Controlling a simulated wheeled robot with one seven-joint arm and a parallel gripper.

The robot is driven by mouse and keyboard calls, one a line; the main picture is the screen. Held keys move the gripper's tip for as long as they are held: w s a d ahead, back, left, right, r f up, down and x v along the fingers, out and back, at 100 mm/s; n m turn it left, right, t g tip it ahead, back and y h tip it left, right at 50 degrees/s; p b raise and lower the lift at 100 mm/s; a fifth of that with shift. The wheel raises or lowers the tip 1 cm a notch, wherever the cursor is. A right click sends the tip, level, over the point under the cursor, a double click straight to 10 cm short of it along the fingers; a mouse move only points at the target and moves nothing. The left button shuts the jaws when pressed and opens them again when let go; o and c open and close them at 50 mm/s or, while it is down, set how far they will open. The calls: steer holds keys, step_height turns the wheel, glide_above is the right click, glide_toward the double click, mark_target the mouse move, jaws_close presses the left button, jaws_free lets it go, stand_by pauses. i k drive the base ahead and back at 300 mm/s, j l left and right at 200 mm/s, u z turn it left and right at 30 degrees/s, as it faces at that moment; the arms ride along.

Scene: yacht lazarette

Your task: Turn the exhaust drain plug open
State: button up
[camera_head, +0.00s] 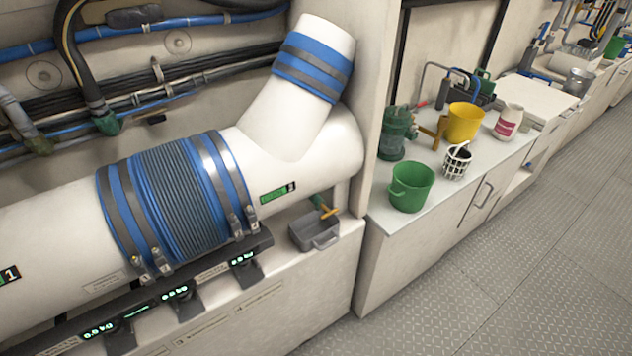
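A large white exhaust pipe (50,221) runs across the left half, with a blue and grey ribbed sleeve (180,200) clamped around it. Under the pipe's right end hangs a small green fitting with a yellow handle (328,212), which looks like the drain plug. The handle is tilted, and its upper part is partly hidden by the pipe; I cannot tell whether it is open. A grey tray (303,235) sits just below it on the white ledge. My gripper is not in view.
Black brackets with green-lit displays (176,293) run along the ledge front. A partition (372,100) separates the pipe bay from a counter (437,205) holding a green bucket (411,188), a yellow bucket (465,124) and a white jug (508,120). The metal floor (540,260) at right is clear.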

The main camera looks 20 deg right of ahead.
mark_target(328, 212)
steer(key=i+l, duration=0.1)
steer(key=l, duration=0.3)
steer(key=i+l, duration=0.1)
steer(key=l, duration=0.35)
steer(key=i+l, duration=0.15)
steer(key=l, duration=0.25)
steer(key=u, duration=0.05)
